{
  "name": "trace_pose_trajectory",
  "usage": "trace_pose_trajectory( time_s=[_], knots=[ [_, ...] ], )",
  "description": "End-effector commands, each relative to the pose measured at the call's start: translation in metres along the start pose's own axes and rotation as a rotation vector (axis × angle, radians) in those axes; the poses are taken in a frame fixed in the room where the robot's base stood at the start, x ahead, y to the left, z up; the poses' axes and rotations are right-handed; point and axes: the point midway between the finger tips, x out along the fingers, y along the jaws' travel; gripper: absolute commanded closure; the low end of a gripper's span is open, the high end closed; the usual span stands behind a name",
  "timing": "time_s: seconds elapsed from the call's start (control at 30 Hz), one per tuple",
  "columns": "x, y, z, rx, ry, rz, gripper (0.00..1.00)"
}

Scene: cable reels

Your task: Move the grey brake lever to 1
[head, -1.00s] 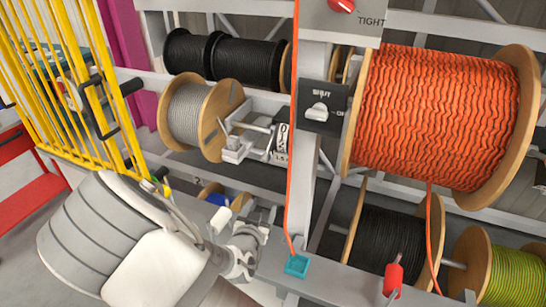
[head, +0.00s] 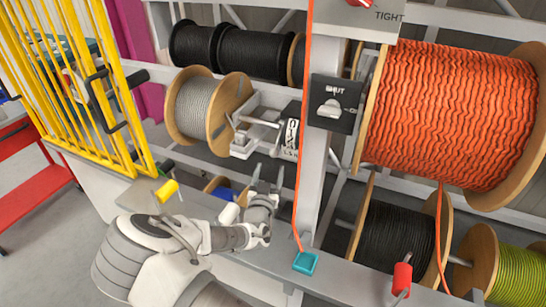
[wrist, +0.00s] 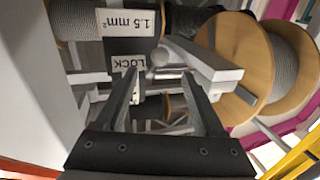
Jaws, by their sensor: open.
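A grey metal lever with a rounded knob (wrist: 160,57) shows between and beyond my fingertips in the wrist view, beside a dark plate with a LOCK label (wrist: 128,65). In the head view, the pale metal brake assembly (head: 258,135) stands right of the grey cable reel (head: 195,108), with a marked plate (head: 290,138) on its right. The lever's exact setting is too small to read. My gripper (head: 266,178) is below this assembly, fingers pointing up at it. In the wrist view my gripper (wrist: 160,80) is open, with nothing held.
A grey post (head: 314,180) with a SHUT switch plate (head: 336,103) stands close on the right. A large orange reel (head: 450,115) is beyond it. A yellow barred gate (head: 90,90) is at left. A teal block (head: 305,262) and red handle (head: 402,275) are along the front rail.

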Motion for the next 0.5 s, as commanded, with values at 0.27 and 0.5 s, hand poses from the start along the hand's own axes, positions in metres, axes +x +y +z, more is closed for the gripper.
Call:
trace_pose_trajectory(
  time_s=[0.27,0.5],
  knots=[
    [0.051,0.001,0.000,-0.001,0.000,0.000,0.29],
    [0.069,0.000,0.001,-0.001,-0.002,0.000,0.29]
  ],
)
